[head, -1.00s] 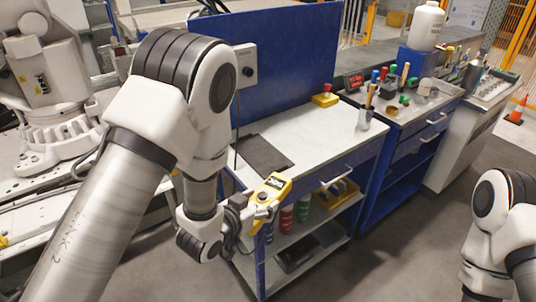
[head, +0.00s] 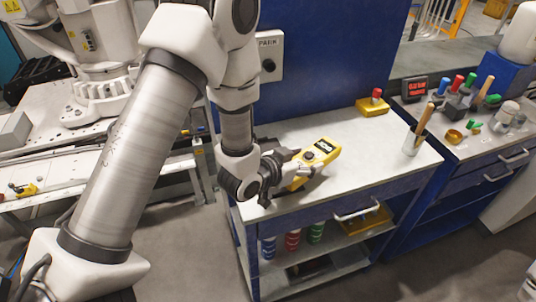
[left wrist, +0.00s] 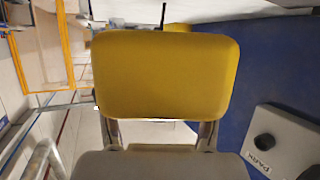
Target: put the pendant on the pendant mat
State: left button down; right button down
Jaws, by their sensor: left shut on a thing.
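The pendant (head: 318,155) is a yellow handheld box with a small lit display and a dark knob. My left gripper (head: 292,172) is shut on its near left end and holds it over the left part of the white bench top (head: 358,160). In the left wrist view the pendant's plain yellow back (left wrist: 165,75) fills the middle, between the fingers. The dark pendant mat is largely or wholly hidden behind my left wrist and gripper; I cannot make out its outline now. My right gripper is out of view.
A blue panel (head: 325,60) with a grey PARK box (head: 268,57) stands behind the bench. A yellow box with a red button (head: 373,105) and a cup with a wooden-handled tool (head: 413,143) stand at the bench's right. The bench top between is clear.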

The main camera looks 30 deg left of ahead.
pick_arm(q)
jog(key=a+p, duration=0.1)
jog(key=a, duration=0.2)
jog(key=a+p, duration=0.1)
jog(key=a, duration=0.3)
jog(key=a+f+p, duration=0.1)
jog(key=a+p, duration=0.1)
jog(key=a, duration=0.2)
jog(key=shift+s+a, duration=0.15)
jog(key=shift+s, duration=0.15)
notch_tip(320, 180, down, 4)
jog(key=shift+w+r+p, duration=0.1)
jog(key=shift+r+p, duration=0.05)
jog(key=shift+p, duration=0.2)
jog(key=shift+w, duration=0.1)
jog(key=shift+a+f, duration=0.1)
jog(key=shift+f, duration=0.15)
jog(key=shift+c, duration=1.4)
grip_release()
jog(key=shift+o, duration=0.3)
